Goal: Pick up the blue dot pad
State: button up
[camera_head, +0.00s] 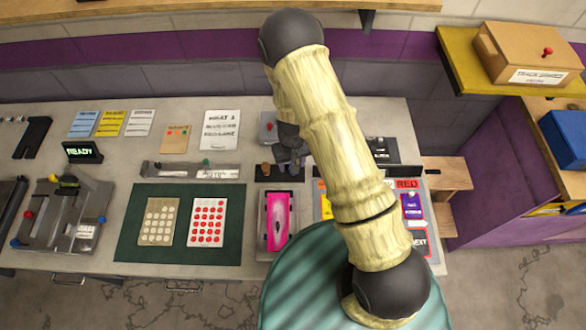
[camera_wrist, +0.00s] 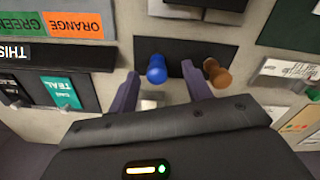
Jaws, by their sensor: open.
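The blue rounded knob, which looks like the blue dot pad (camera_wrist: 157,69), stands on a black holder (camera_wrist: 178,46) in the wrist view. My gripper (camera_wrist: 160,73) is open, and the knob shows between its two fingertips, nearer the left one. I cannot tell whether the fingers are around the knob or above it. A brown knob (camera_wrist: 217,72) stands on the same holder, just outside the right finger. In the head view my gripper (camera_head: 291,160) is over the right part of the holder (camera_head: 263,178) and hides the blue knob. The brown knob (camera_head: 266,168) shows to its left.
In the head view a green mat (camera_head: 130,250) with two dotted cards lies at lower left of the holder. A pink item in a tray (camera_head: 277,220) lies just below. A grey ruler-like bar (camera_head: 175,171) lies to the left. My arm covers the bench's right part.

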jog(key=shift+w+d+f+p, duration=0.1)
jog(key=shift+w+f+p, duration=0.05)
jog(key=shift+f+p, duration=0.4)
jog(key=shift+w+d+f+p, duration=0.15)
jog(key=shift+f+p, duration=0.3)
jog(key=shift+f, duration=0.55)
jog(key=shift+w+a+f+p, duration=0.15)
jog(key=shift+f+p, duration=0.25)
jog(key=shift+f, duration=0.55)
jog(key=shift+d, duration=0.1)
jog(key=c, duration=1.1)
